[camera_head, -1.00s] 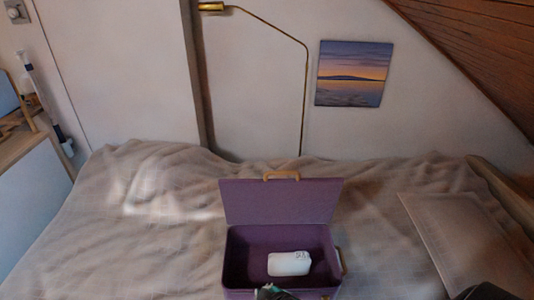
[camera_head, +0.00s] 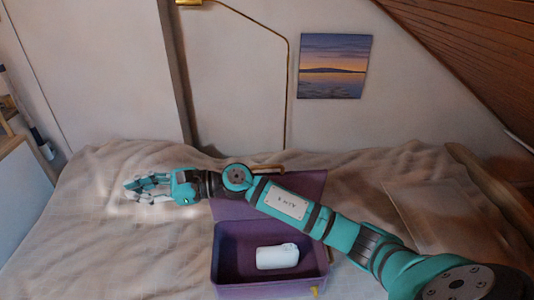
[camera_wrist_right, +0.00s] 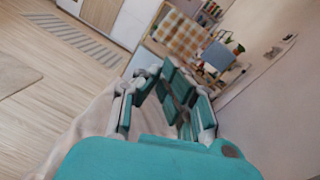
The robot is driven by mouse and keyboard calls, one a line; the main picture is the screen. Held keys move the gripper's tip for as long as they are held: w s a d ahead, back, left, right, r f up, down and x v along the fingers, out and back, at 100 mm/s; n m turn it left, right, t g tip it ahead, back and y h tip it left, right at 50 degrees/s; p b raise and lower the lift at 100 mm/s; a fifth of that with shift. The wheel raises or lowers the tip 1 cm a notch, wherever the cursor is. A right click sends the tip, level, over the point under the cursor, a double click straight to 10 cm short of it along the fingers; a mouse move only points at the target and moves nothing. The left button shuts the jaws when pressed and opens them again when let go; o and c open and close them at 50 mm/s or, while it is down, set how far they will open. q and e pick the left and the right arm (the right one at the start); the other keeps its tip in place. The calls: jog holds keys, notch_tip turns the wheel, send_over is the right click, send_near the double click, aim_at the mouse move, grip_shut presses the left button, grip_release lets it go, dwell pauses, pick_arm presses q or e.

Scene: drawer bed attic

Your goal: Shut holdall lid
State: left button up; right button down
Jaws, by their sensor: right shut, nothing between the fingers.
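The purple holdall (camera_head: 225,276) stands on the bed, its open side up. Its lid (camera_head: 306,188) stands raised at the back, partly hidden by my right arm, which crosses the view in front of it. A tan handle (camera_head: 270,168) shows at the lid's top edge. A white rounded item (camera_head: 277,256) lies inside. My right gripper (camera_head: 143,187) is shut and empty, left of the lid and apart from it, over the bed. Its teal fingers also show in the right wrist view (camera_wrist_right: 172,92). My left gripper is not in view.
The rumpled bed cover (camera_head: 110,250) is clear to the left of the holdall. A pillow (camera_head: 425,205) lies at the right, partly behind my arm. A brass lamp (camera_head: 287,100) and a picture (camera_head: 333,66) are at the wall behind. The wooden ceiling slopes down at the right.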

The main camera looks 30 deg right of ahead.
jog(key=w+d+f+n+g+h, duration=0.1)
jog(key=w+d+n+g+h, duration=0.1)
jog(key=d+n+h, duration=0.5)
jog(key=w+d+f+n+g+h, duration=0.1)
jog(key=d+n+g+h, duration=0.15)
jog(key=d+n, duration=0.4)
jog(key=s+d+r+h, duration=0.1)
jog(key=d+r+h, duration=0.25)
jog(key=d, duration=0.75)
jog(key=s+d+r+h, duration=0.1)
jog(key=d+r+h, duration=0.3)
jog(key=d, duration=0.6)
notch_tip(320, 180, down, 10)
jog(key=h+p, duration=0.1)
jog(key=p, duration=0.2)
jog(key=shift+s+a+f+n, duration=0.15)
jog(key=shift+a+f+n, duration=0.1)
jog(key=shift+a+n, duration=0.1)
jog(key=shift+f, duration=0.1)
